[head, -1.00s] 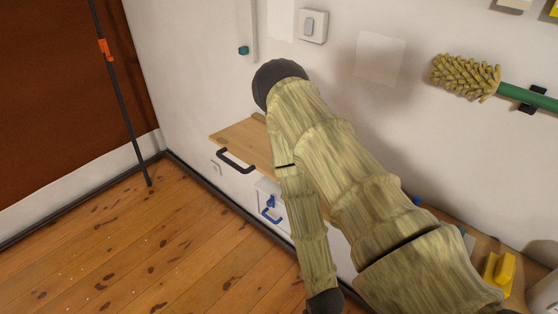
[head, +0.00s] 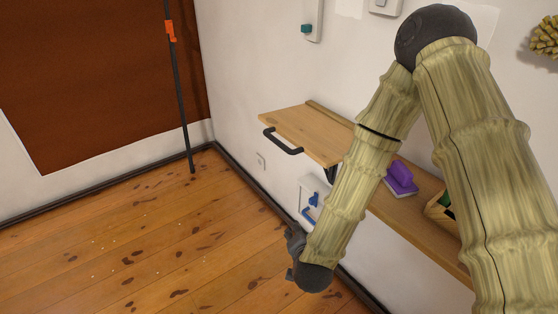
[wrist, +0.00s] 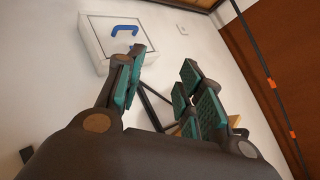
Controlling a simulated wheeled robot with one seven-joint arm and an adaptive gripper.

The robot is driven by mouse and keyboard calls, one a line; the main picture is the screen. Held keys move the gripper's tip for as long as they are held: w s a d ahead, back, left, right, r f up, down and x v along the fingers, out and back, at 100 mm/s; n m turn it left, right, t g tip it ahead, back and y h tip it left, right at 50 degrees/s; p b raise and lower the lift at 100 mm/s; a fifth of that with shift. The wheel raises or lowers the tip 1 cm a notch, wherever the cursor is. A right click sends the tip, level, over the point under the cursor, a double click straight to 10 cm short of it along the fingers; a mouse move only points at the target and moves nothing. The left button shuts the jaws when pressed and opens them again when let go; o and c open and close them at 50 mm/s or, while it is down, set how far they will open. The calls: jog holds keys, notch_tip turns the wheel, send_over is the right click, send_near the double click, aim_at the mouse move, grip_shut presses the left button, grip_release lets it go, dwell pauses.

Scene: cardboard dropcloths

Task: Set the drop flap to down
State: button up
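The drop flap (head: 298,132) is a light wooden board with a black bar handle (head: 283,143) on its front edge. It stands out level from the white wall, at the left end of a longer wooden shelf. A black bracket (head: 330,173) shows under it. My gripper (head: 292,243) is below and in front of the flap, apart from it, low near the floor. In the wrist view my gripper (wrist: 163,62) has its teal-padded fingers spread with nothing between them. Dark bracket bars (wrist: 155,106) show beyond the fingers, which partly hide the area under the flap.
A white wall box (head: 312,199) with a blue handle is beneath the flap, close to my gripper. A dark pole (head: 181,95) stands left. The floor at left is clear.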

jog(key=w+a+r+m+t+h+b, duration=0.1)
jog(key=w+a+r+m+t+b, duration=0.35)
jog(key=w+r+b, duration=0.35)
jog(key=m+t+h+b, duration=0.2)
jog(key=m+t+h, duration=0.1)
jog(key=m, duration=0.2)
send_near(278, 141)
jog(key=w, duration=0.3)
jog(key=w+d, duration=0.1)
jog(key=w, duration=0.6)
jog(key=shift+d+b, duration=0.4)
grip_shut()
